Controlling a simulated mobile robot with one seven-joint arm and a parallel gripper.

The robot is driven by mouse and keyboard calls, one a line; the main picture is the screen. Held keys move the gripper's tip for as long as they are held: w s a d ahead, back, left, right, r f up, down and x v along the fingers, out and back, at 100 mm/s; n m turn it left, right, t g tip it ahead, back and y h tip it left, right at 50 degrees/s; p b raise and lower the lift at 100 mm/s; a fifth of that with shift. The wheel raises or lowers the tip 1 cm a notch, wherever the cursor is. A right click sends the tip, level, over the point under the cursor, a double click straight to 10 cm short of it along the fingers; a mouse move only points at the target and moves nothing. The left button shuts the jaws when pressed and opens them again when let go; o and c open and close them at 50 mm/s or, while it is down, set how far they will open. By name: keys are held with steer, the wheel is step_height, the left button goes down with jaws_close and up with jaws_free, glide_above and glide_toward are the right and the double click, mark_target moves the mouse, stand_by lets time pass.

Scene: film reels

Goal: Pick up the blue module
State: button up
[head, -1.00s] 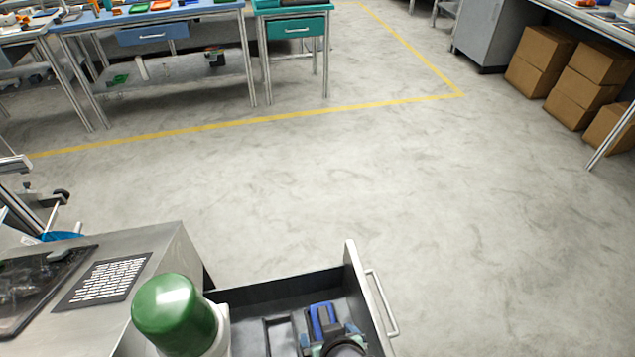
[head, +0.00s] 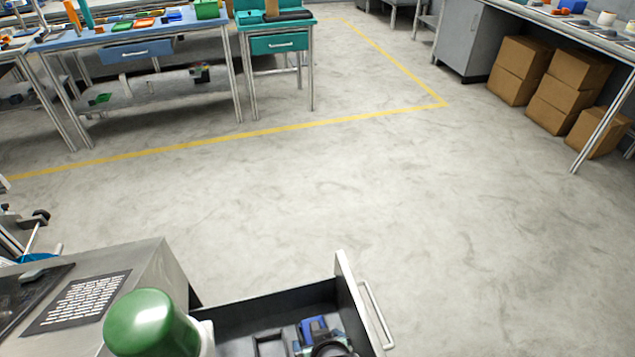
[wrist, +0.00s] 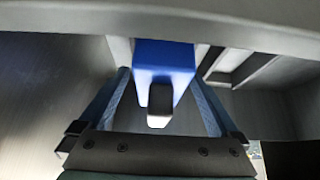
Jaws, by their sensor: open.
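The blue module (wrist: 165,58) has a dark and white part at its near end in the wrist view. My gripper (wrist: 160,80) is open, with one finger on each side of the module and a visible gap on both sides. In the head view the blue module (head: 314,325) lies in the open drawer (head: 265,309), partly hidden by the dark end of my arm. The fingertips cannot be made out clearly there.
The drawer's front panel with its handle (head: 377,312) stands close on the right of the module. A grey cabinet top with a printed sheet (head: 82,300) is at left. Open floor lies beyond, with workbenches and cardboard boxes (head: 562,95) farther back.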

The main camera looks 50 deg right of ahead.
steer(key=shift+c, duration=0.3)
jaws_close()
steer(key=shift+r, duration=0.1)
